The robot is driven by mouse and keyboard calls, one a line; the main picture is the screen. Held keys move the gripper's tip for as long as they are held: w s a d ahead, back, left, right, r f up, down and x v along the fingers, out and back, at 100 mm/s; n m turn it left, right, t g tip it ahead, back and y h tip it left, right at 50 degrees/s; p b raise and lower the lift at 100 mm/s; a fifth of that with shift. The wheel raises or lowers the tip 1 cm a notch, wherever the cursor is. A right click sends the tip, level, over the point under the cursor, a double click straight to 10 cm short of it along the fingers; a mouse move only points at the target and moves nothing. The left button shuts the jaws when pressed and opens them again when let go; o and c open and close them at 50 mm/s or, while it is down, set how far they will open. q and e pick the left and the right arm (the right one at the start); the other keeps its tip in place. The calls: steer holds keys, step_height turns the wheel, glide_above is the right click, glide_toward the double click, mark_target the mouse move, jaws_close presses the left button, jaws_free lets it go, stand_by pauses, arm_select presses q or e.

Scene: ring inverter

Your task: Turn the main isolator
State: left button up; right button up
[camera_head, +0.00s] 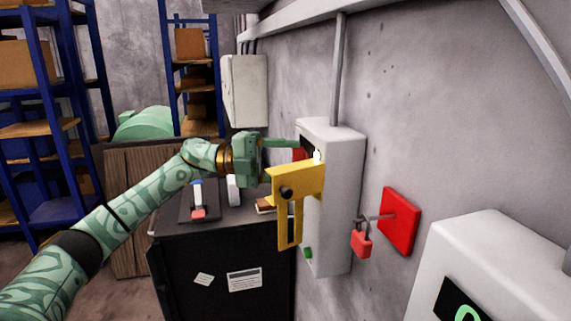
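The isolator is probably the tall grey box (335,215) on the right wall. A yellow slotted bracket (298,180) sticks out from its front and has a dark round knob on it. A small red part (299,154) shows at the box's upper face, behind the bracket. My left gripper (290,157) reaches in from the left at the height of this red part. Its fingers are apart, one above the other, and point toward the box. The bracket hides part of the lower finger, so contact with the red part cannot be told. My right gripper is not in view.
A red padlock (361,243) hangs by a red wall plate (400,220) right of the box. Another grey box (495,270) stands out at the lower right. A black cabinet (225,265) is below my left gripper. Blue shelves (45,130) are behind.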

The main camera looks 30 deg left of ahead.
arm_select(q)
steer(key=shift+f+m, duration=0.1)
steer(key=shift+m, duration=0.2)
steer(key=o, duration=1)
steer(key=b+v, duration=0.1)
steer(key=v, duration=1.5)
steer(key=shift+s+a+r+b, duration=0.1)
steer(key=shift+a+r+b, duration=0.1)
steer(key=shift+b, duration=0.1)
steer(key=shift+d, duration=0.1)
